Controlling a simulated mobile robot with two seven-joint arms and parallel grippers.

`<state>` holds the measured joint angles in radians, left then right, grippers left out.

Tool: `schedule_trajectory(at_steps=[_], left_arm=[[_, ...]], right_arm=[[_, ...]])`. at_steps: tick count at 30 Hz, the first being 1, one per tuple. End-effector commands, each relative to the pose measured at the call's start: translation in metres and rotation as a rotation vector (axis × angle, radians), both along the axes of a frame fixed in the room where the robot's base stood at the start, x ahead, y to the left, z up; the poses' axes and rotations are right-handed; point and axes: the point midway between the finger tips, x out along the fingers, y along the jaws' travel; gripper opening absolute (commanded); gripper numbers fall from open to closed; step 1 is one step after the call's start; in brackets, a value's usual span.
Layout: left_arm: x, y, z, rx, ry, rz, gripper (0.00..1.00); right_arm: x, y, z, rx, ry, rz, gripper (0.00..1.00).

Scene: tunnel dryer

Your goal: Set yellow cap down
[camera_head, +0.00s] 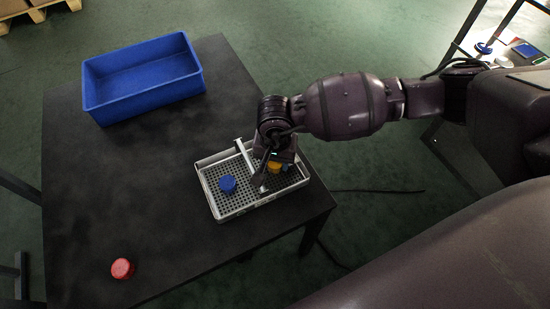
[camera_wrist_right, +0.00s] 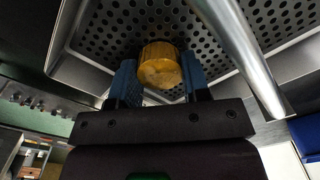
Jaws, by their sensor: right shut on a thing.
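The yellow cap (camera_head: 275,168) is at the right part of the perforated grey tray (camera_head: 222,213) in the head view, partly hidden by my right gripper (camera_head: 268,172). In the right wrist view the yellow cap (camera_wrist_right: 160,65) sits between the two blue fingers of my right gripper (camera_wrist_right: 158,78), which is shut on it. The perforated tray floor lies right behind the cap; I cannot tell whether they touch. A blue cap (camera_head: 228,184) stands in the tray's left part. My left gripper is not in view.
A metal bar (camera_head: 244,157) crosses the tray between the caps. A red cap (camera_head: 122,268) lies on the dark table (camera_head: 150,190) near its front left. An empty blue crate (camera_head: 145,101) stands at the back left. The table's middle is clear.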

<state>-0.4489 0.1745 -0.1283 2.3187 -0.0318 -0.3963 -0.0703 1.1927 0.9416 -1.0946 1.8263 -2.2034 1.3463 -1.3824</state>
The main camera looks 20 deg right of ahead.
Motion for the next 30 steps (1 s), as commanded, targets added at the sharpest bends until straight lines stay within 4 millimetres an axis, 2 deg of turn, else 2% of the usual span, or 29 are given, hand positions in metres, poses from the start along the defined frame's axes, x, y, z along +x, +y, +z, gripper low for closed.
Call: schedule_trajectory(at_steps=[1, 2, 6, 17, 20, 30], left_arm=[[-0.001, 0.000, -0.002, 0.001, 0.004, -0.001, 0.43], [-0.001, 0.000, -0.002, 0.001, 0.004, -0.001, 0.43], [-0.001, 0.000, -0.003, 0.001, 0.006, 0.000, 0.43], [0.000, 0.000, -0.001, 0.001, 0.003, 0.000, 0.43], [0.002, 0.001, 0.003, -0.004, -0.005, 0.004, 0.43], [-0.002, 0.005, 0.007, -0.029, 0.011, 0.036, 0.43]], right_arm=[[-0.001, 0.000, -0.003, 0.000, 0.002, 0.000, 0.17], [0.000, 0.000, -0.002, 0.000, 0.001, 0.000, 0.46], [0.000, 0.000, -0.002, 0.000, 0.001, 0.000, 0.67], [0.000, 0.000, 0.003, 0.000, -0.001, 0.000, 0.68], [0.001, 0.000, 0.015, -0.001, -0.004, 0.000, 0.68], [0.002, 0.000, 0.082, 0.000, -0.010, 0.001, 0.68]])
